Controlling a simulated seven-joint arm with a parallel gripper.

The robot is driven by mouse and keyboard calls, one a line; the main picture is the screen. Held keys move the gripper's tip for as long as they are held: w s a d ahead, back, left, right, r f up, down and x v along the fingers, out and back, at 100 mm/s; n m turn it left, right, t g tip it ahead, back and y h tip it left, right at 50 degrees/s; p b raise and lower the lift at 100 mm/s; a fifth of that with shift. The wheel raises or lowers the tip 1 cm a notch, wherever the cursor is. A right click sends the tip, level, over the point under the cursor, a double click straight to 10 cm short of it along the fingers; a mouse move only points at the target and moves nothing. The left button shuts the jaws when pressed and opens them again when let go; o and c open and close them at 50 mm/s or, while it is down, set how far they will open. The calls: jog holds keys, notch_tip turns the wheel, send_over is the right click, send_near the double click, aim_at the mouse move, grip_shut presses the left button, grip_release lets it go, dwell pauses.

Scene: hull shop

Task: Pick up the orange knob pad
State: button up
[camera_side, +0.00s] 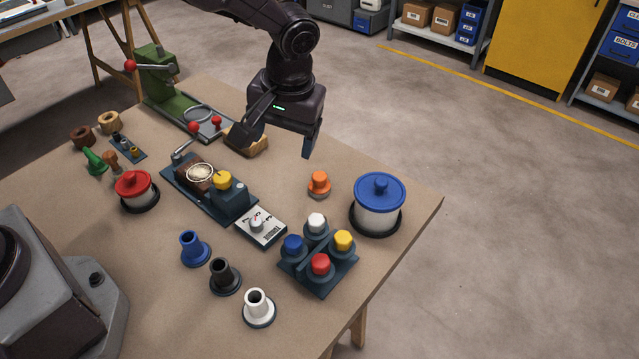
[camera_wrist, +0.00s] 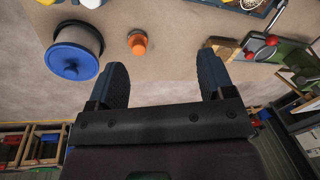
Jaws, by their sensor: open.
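The orange knob pad (camera_side: 319,184) stands upright on the table, left of the blue-lidded pot. It also shows in the wrist view (camera_wrist: 138,43), at the top, between and beyond my finger tips. My gripper (camera_side: 275,143) is open and empty, above the table's far side and up-left of the orange knob pad in the side view. In the wrist view both blue fingers of my gripper (camera_wrist: 163,72) are spread wide. Nothing is between them at their own height, and they are apart from the pad.
A blue-lidded pot (camera_side: 379,205) stands close to the pad's right. A rack (camera_side: 318,283) with white, blue, yellow and red knobs is in front. A tan wooden block (camera_side: 247,144) is beside my gripper.

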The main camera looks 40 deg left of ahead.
aim_at(320, 176)
jog(key=w+d+f+n+t+y, duration=0.1)
jog(key=w+d+f+n, duration=0.25)
jog(key=w+n, duration=0.45)
jog(key=shift+n, duration=0.5)
jog(key=x, duration=0.8)
jog(key=shift+s+d, duration=0.1)
jog(key=shift+s, duration=0.2)
jog(key=shift+x, duration=2.75)
jog(key=shift+w+r, duration=0.1)
jog(key=shift+w, duration=0.05)
jog(key=c, duration=1)
jog(key=shift+o, duration=0.2)
jog(key=shift+r, duration=0.1)
